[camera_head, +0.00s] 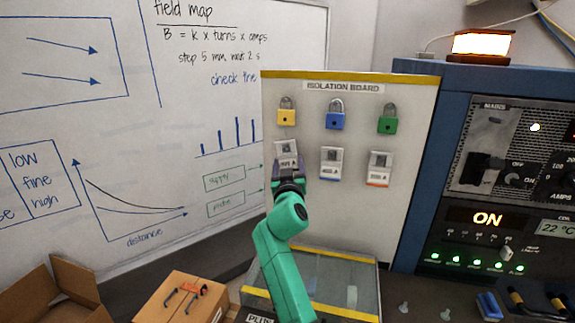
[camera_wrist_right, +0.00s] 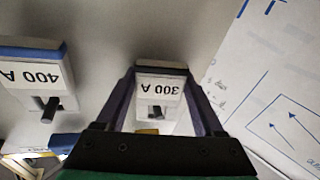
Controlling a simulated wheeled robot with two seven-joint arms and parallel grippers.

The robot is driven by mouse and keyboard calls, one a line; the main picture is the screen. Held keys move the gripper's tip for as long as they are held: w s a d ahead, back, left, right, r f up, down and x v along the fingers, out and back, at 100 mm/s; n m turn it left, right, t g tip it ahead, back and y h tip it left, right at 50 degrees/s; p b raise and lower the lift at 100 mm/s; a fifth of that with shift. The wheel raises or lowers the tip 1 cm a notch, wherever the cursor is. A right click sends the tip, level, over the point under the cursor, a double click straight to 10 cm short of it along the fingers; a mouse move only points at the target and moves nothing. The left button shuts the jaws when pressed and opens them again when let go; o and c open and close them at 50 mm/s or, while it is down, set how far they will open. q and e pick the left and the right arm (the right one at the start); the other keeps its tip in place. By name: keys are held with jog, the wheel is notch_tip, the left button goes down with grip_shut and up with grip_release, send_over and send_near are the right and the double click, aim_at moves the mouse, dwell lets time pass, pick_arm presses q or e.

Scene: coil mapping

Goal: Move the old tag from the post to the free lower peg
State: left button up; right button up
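My right gripper (camera_head: 288,172) is at the leftmost labelled block on the isolation board (camera_head: 300,225). In the right wrist view its two dark fingers (camera_wrist_right: 160,78) stand apart, one on each side of the white 300 A block (camera_wrist_right: 158,100), close to its edges; I cannot tell whether they touch it. The 300 A block (camera_head: 286,148) is partly hidden by the gripper in the head view. A 400 A block (camera_head: 330,160) and a red-edged block (camera_head: 379,167) are to its right. I cannot make out which thing is the old tag, post or free lower peg. My left gripper is not in view.
Yellow (camera_head: 286,115), blue (camera_head: 335,120) and green (camera_head: 387,123) padlocks hang above the blocks. A clear-topped box (camera_head: 340,272) stands below the board. A blue cabinet (camera_head: 420,150) stands right. A cardboard box (camera_head: 180,300) is at lower left.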

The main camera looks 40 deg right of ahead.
jog(key=shift+o, duration=1)
jog(key=shift+d+r, duration=0.1)
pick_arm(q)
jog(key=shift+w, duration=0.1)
pick_arm(e)
jog(key=shift+s+a+f+b, duration=0.25)
jog(key=shift+s+a, duration=0.4)
jog(key=shift+a, duration=0.3)
jog(key=shift+s+a+f+b, duration=0.1)
jog(key=shift+s+a+f, duration=0.1)
jog(key=shift+s+a, duration=0.55)
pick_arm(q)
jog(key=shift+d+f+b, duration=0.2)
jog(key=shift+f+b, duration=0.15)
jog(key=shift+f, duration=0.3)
pick_arm(e)
jog(key=s+a, duration=0.1)
jog(key=a, duration=0.2)
jog(key=shift+s+a, duration=0.15)
jog(key=shift+s, duration=0.25)
